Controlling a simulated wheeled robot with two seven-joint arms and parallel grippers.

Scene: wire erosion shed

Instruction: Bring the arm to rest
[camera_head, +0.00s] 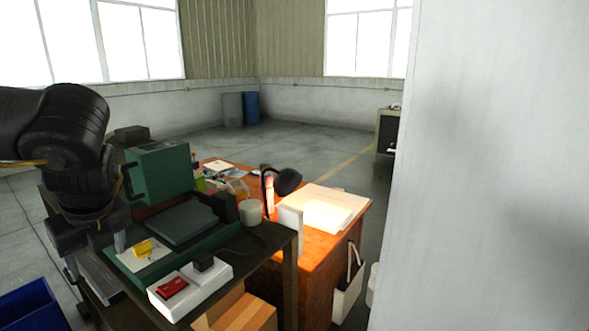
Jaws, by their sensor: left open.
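My left arm comes in from the left edge, dark and bent downward. My left gripper (95,252) points down at the left side of the dark workbench (283,240), with its two fingers apart. I see nothing between the fingers. Whether the fingertips touch anything below cannot be told. My right gripper is not in view.
On the workbench are a green box (160,170), a flat dark plate (180,222), a yellow item (143,248) and a white block (190,290) bearing a red piece (173,287). An orange-brown desk (325,250) stands behind. A pale wall (490,170) blocks the right.

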